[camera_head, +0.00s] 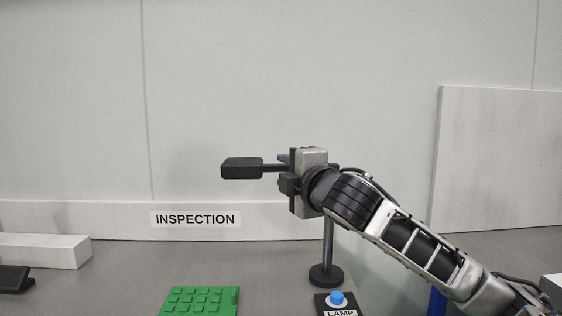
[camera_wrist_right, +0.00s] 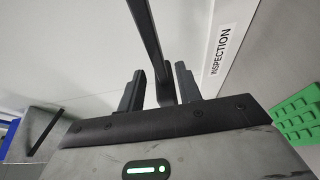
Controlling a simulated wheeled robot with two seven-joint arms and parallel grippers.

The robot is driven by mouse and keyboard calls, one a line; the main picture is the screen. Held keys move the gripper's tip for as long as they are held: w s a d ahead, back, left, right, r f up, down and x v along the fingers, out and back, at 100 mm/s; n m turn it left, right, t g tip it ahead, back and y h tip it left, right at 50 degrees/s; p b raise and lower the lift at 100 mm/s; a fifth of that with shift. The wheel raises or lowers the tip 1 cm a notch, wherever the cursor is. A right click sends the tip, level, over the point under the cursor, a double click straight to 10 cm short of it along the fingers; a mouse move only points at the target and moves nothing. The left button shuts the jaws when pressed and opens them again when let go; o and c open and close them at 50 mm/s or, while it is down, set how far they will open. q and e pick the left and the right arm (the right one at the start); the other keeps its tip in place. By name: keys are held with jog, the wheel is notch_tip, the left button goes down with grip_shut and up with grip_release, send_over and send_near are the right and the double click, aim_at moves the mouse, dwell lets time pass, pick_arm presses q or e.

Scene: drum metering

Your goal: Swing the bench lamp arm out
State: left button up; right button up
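The bench lamp has a dark flat head (camera_head: 242,168) on a thin dark arm pointing left in the head view. Its grey post rises from a round black base (camera_head: 326,277) on the bench. My right gripper (camera_head: 284,172) is at the lamp arm, between the lamp head and the post, and partly hides the arm and post top. In the right wrist view its two fingers (camera_wrist_right: 159,70) stand apart, with the dark lamp bar (camera_wrist_right: 147,38) running between them. A gap shows beside the left finger; contact with the right finger is unclear. My left gripper is not in view.
A blue button on a black LAMP plate (camera_head: 338,300) sits in front of the lamp base. A green studded block (camera_head: 201,300) lies to its left. A white block (camera_head: 45,250) and a black object (camera_head: 14,279) are at far left. The INSPECTION wall (camera_head: 80,218) stands behind.

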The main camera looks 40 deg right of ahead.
aim_at(281, 167)
jog(key=x, duration=0.2)
jog(key=shift+w+d, duration=0.1)
jog(key=shift+w, duration=0.25)
grip_shut()
jog(key=shift+p, duration=0.4)
